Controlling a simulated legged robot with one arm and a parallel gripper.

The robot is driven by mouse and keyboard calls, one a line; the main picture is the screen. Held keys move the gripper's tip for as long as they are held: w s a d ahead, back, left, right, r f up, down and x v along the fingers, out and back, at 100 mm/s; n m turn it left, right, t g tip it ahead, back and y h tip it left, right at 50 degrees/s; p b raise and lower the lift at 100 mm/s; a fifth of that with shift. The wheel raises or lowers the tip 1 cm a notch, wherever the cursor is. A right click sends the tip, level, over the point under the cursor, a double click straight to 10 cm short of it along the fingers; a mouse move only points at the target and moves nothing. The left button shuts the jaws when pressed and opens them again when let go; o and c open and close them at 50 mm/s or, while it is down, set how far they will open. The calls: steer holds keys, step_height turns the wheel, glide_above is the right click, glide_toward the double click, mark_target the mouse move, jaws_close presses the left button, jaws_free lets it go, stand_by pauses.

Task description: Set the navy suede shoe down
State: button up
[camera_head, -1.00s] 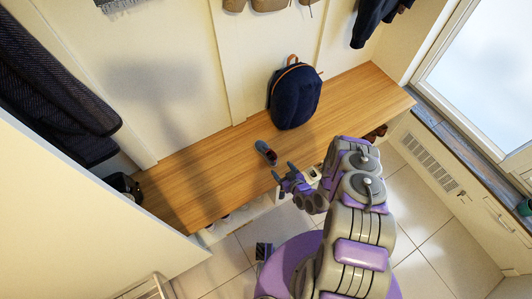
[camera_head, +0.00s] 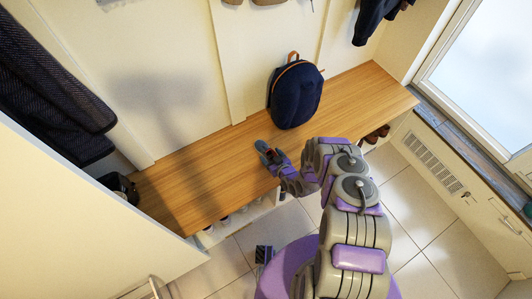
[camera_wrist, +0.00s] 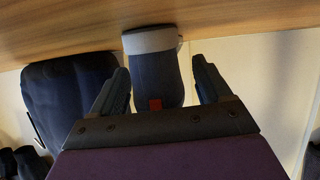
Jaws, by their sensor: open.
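The navy shoe (camera_head: 262,146) rests on the wooden bench (camera_head: 190,185), near its front edge and in front of the backpack. My gripper (camera_head: 269,155) reaches in from the front and partly hides the shoe. In the wrist view the shoe (camera_wrist: 155,72), dark navy with a grey sole edge and a small red patch, lies between the two spread fingers of my gripper (camera_wrist: 159,65). Gaps show on both sides, so the fingers look apart from it.
A navy backpack (camera_head: 296,94) with orange trim stands behind and right of the shoe. A dark object (camera_head: 120,187) sits at the bench's left end. Shoes (camera_head: 377,133) show in the cubbies below. The bench left of the shoe is clear.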

steer(key=c, duration=1.2)
